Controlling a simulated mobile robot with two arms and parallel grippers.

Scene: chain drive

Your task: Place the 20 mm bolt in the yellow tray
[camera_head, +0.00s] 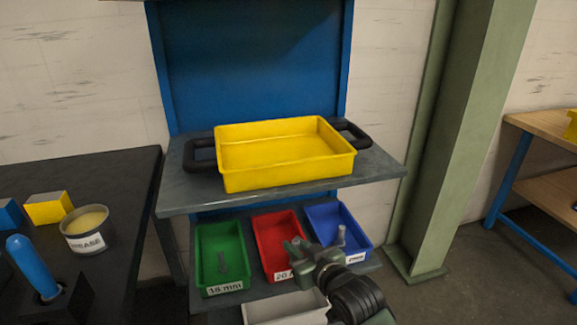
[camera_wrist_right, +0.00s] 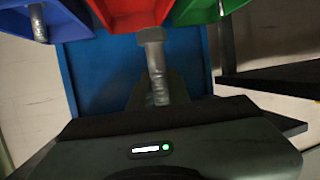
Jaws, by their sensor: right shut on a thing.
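The yellow tray (camera_head: 287,182) sits on the upper grey shelf. It has black handles at both sides and looks empty. My right gripper (camera_head: 303,250) is over the front of the red bin (camera_head: 277,229), whose label begins with "20". In the right wrist view, a grey metal bolt (camera_wrist_right: 154,62) with a wide head stands between the fingers, and the gripper is shut on it. The red bin (camera_wrist_right: 128,14) is behind the bolt head there. In the head view the gripper partly covers the bin, and the bolt is hard to make out. My left gripper is not in view.
A green bin (camera_head: 220,244) with a bolt in it and a blue bin (camera_head: 325,215) with a bolt flank the red one. The upper shelf (camera_head: 185,199) overhangs behind. A grey box (camera_head: 285,306) is below. A dark table (camera_head: 115,170) stands left and a green post (camera_head: 440,150) right.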

